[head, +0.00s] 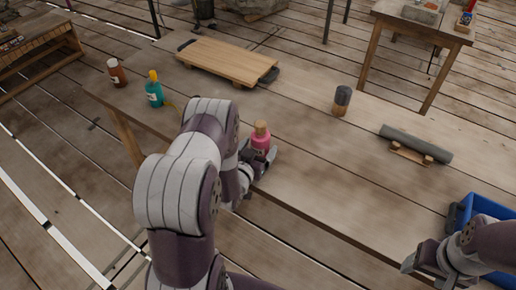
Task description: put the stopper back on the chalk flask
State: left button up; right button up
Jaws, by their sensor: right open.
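A pink flask (261,141) with a tan cork-like top (262,128) is upright at the near table edge. My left gripper (259,154) is around its lower part and looks shut on it; the fingers partly hide it. A teal bottle (154,94) with a yellow cap stands at the left of the table, with a small yellow piece (169,104) beside it. A brown bottle (116,73) with a pale label is farther left. I cannot tell which one is the chalk flask. My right gripper (408,266) is open and empty at lower right.
A wooden board (228,62) lies at the back of the table (310,165). A dark-topped cylinder (342,100) and a grey rod on a wooden rest (415,144) are to the right. A blue bin (478,206) is near my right arm. The table's middle is clear.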

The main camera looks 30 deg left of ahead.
pick_arm(q)
jog(key=shift+r, duration=0.3)
jog(key=shift+s, duration=0.4)
jog(key=v, duration=1.1)
jog(key=w+g, duration=0.1)
jog(key=w+m+g+h, duration=0.1)
jog(key=w, duration=0.1)
jog(key=shift+d+f+g, duration=0.1)
jog(key=shift+d+g, duration=0.2)
jog(key=shift+d, duration=0.05)
jog(key=g, duration=0.1)
jog(key=d+r+g, duration=0.1)
jog(key=g, duration=0.1)
jog(key=d+g, duration=0.1)
jog(key=shift+w+d+r+m+g, duration=0.1)
jog(key=shift+d+r+m+g, duration=0.1)
jog(key=shift+d+m+g, duration=0.1)
jog(key=s+d+r+g, duration=0.3)
jog(key=s, duration=0.2)
jog(key=s+d+r+g, duration=0.3)
jog(key=s+d+g, duration=0.1)
jog(key=s, duration=0.2)
jog(key=shift+s+d+r+h, duration=0.2)
jog(key=shift+s+r+h, duration=0.1)
